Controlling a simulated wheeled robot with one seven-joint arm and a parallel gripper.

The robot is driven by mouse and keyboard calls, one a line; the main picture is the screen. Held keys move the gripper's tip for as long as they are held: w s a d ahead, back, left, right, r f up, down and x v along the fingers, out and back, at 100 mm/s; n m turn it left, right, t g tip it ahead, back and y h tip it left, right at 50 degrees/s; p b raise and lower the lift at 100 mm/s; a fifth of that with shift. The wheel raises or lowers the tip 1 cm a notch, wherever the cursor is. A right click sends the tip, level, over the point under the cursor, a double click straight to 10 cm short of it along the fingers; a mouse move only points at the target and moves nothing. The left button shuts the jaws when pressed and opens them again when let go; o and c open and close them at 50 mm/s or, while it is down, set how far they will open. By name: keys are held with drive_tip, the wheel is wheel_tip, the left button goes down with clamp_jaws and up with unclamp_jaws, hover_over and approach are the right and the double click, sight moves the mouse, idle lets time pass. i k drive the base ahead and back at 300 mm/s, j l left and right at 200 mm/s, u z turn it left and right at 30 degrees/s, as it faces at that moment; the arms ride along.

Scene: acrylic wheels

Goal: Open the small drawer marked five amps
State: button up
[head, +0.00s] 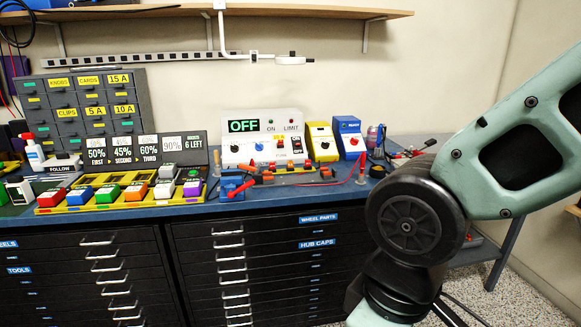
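The small drawer marked "5 A" (95,112) is in the grey drawer cabinet (143,112) at the back left of the workbench. Its yellow label sits between the "CLIPS" drawer (67,114) and the "10 A" drawer (125,110). The "CARDS" drawer (89,81) is above it. The drawer front looks flush with the others. My arm fills the right side of the head view, far from the cabinet. My gripper is outside the picture.
A row of percentage signs (121,151) and a yellow tray of coloured blocks (60,208) stand in front of the cabinet. A white control box reading "OFF" (262,150) stands to the right. A shelf (290,13) hangs above.

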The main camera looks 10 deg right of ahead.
sight(93, 114)
drive_tip(key=i+j, duration=0.3)
drive_tip(key=j, duration=0.15)
drive_tip(key=i+j, duration=0.3)
drive_tip(key=j, duration=0.15)
drive_tip(key=i+j, duration=0.3)
drive_tip(key=j, duration=0.15)
drive_tip(key=i+j, duration=0.3)
drive_tip(key=j, duration=0.15)
drive_tip(key=i+j, duration=0.3)
drive_tip(key=j, duration=0.2)
drive_tip(key=i+j, duration=0.3)
drive_tip(key=j, duration=0.15)
drive_tip(key=i+j, duration=0.25)
drive_tip(key=j, duration=0.2)
drive_tip(key=i+j, duration=0.3)
drive_tip(key=j, duration=0.15)
